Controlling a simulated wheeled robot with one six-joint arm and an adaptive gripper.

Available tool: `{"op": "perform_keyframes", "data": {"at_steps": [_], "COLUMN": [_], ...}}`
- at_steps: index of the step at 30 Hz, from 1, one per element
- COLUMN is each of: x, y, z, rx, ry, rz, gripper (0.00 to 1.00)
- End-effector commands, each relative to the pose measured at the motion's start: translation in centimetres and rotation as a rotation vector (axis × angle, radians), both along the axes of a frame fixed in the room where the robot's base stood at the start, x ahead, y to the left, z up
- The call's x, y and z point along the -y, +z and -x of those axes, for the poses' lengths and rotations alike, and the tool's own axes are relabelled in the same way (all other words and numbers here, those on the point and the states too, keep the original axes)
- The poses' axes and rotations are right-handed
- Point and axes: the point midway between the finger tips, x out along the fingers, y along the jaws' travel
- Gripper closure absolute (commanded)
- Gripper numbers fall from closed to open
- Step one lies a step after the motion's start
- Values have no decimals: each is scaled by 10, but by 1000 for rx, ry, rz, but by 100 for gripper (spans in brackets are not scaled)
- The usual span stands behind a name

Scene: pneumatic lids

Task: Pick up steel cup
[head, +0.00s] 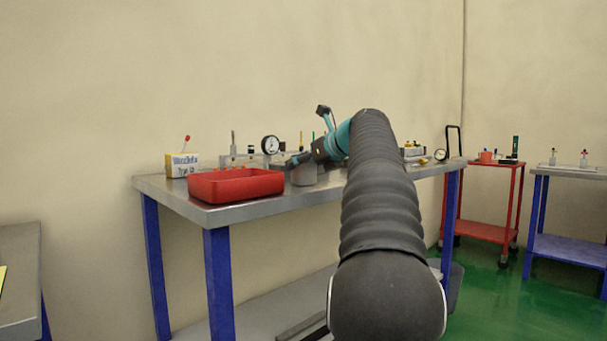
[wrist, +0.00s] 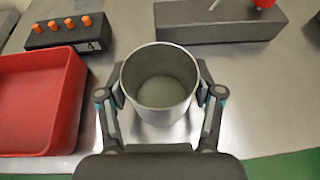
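The steel cup (wrist: 160,112) is a grey, round, open-topped metal cup. It is upright and looks empty in the wrist view. In the head view the cup (head: 304,174) is near the front edge of the steel table, partly hidden by my gripper (head: 302,159). In the wrist view my gripper (wrist: 160,97) has one finger on each side of the cup, close against its outer wall. The rim overlaps the finger pads, so I cannot tell whether they touch or press on it.
A red tray (wrist: 40,100) sits left of the cup on the steel table (head: 166,184). Behind are a grey block with orange knobs (wrist: 68,32) and a long dark grey block (wrist: 222,25). A dial gauge (head: 270,145) stands behind the tray. A red trolley (head: 484,231) is far right.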

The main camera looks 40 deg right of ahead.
Motion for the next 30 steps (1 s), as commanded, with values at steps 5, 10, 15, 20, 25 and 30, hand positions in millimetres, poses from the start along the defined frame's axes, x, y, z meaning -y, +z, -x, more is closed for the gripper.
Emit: {"op": "perform_keyframes", "data": {"at_steps": [5, 10, 15, 20, 25, 30], "x": [0, 0, 0, 0, 24, 61], "y": [0, 0, 9, 31, 59, 84], "z": [0, 0, 0, 0, 5, 15], "rx": [0, -1, 0, 0, -1, -1], "ry": [0, 0, 0, -1, -6, -4], "rz": [0, 0, 1, 1, -1, 0], "gripper": [71, 71, 71, 71, 71, 71]}}
